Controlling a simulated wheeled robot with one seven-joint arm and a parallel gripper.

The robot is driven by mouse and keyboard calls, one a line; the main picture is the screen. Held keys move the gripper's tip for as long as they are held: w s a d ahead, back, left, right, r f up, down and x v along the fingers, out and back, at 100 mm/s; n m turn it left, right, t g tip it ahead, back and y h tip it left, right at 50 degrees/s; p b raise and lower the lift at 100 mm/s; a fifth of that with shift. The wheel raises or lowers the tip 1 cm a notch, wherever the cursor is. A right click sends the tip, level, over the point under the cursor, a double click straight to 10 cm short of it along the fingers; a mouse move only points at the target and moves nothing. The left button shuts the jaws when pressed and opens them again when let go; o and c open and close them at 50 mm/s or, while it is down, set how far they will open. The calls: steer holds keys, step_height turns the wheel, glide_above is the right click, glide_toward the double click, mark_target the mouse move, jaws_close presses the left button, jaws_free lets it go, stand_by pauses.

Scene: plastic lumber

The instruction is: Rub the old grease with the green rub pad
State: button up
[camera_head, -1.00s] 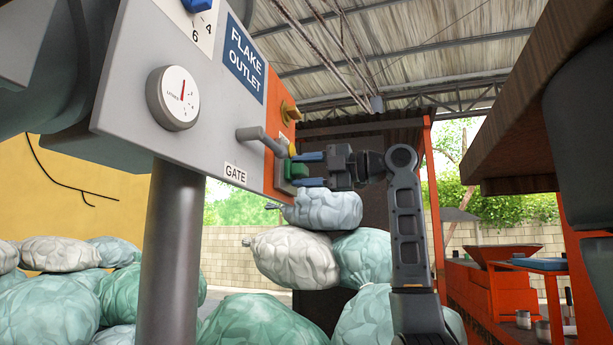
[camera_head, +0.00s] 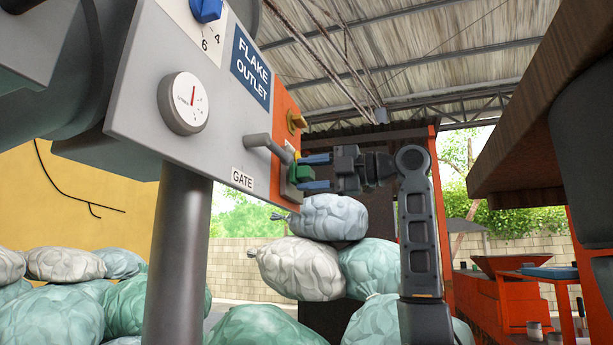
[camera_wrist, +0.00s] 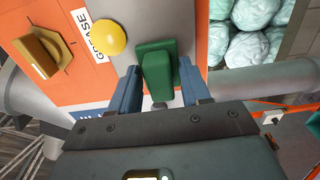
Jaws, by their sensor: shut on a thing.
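The green rub pad (camera_wrist: 156,72) is between the two blue fingers of my gripper (camera_wrist: 158,68) in the wrist view. My gripper is shut on it and holds it at the grey strip of the panel (camera_wrist: 180,20); I cannot tell whether it touches the surface. A yellow round lump (camera_wrist: 108,38) sits on the strip, left of the pad, beside a label reading GREASE (camera_wrist: 90,34).
An amber knob (camera_wrist: 40,56) is on the orange face. The flake outlet panel (camera_head: 150,120) has a dial (camera_head: 184,103) and a grey gate lever (camera_head: 265,145) close left of my gripper. Stacked bags (camera_head: 330,217) stand below. A brown overhang (camera_head: 530,130) is at right.

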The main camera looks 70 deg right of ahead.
steer(key=shift+s+d, duration=0.15)
steer(key=shift+s, duration=2.4)
steer(key=shift+s+d+b, duration=0.15)
steer(key=shift+s+b, duration=0.25)
steer(key=shift+s, duration=1.05)
steer(key=shift+d, duration=0.1)
